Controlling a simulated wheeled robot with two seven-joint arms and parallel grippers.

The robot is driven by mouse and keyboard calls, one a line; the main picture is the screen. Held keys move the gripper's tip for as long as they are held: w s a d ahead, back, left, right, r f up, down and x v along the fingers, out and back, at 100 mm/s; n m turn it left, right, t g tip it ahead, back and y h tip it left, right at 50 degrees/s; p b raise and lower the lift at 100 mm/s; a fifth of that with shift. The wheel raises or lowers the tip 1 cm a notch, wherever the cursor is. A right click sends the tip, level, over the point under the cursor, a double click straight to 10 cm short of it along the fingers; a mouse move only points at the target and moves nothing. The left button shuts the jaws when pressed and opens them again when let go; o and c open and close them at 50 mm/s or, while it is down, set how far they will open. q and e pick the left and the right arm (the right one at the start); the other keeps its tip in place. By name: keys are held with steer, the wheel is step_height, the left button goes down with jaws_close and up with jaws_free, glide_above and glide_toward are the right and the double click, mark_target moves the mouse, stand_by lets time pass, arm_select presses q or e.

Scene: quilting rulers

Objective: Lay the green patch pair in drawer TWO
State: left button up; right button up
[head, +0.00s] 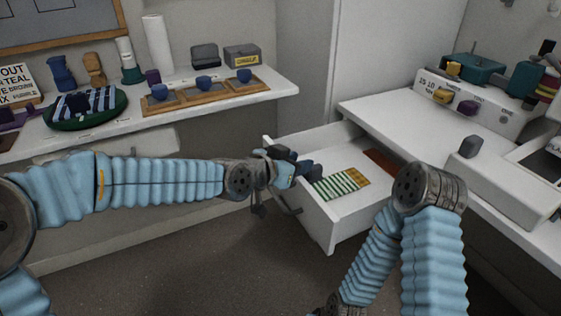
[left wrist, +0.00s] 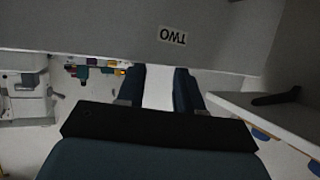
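A green-and-white striped patch (head: 338,184) lies flat in an open white drawer (head: 322,222), beside a yellow-brown patch (head: 357,176). I cannot tell whether the striped patch is one piece or a pair. My left gripper (head: 313,171) is over the left part of this drawer, close to the striped patch. In the left wrist view, my left gripper's (left wrist: 160,90) dark fingers are apart with nothing seen between them. A label reading TWO (left wrist: 174,36), upside down, is on a grey panel above them there. My right gripper is out of view.
A red-brown strip (head: 384,162) is at the drawer's far right. The right counter (head: 385,108) holds machines. The floor in front is clear.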

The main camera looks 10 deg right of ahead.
arm_select(q)
steer(key=shift+w+a+r+p, duration=0.1)
steer(key=shift+a+p, duration=0.2)
steer(key=shift+a, duration=0.15)
steer(key=r+p+v, duration=0.1)
steer(key=p+v, duration=0.3)
steer(key=v, duration=0.8)
steer(key=a+f+n+g+y, duration=0.1)
steer(key=a+f+n+g, duration=0.15)
steer(key=f, duration=0.75)
steer(key=a+f+n+g+y, duration=0.1)
steer(key=f+n, duration=0.3)
steer(key=f, duration=0.6)
steer(key=s+a+f+n+g+y, duration=0.2)
steer(key=s+a+f, duration=0.2)
steer(key=s+f, duration=0.3)
steer(key=s+a+f+n+g+y, duration=0.2)
steer(key=s+f, duration=0.6)
steer(key=f, duration=0.8)
steer(key=shift+s+a+f+n+g+b, duration=0.35)
steer(key=shift+a+g, duration=0.2)
steer(key=shift+a, duration=0.55)
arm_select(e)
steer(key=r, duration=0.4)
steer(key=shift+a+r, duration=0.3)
arm_select(q)
steer(key=shift+w, duration=0.1)
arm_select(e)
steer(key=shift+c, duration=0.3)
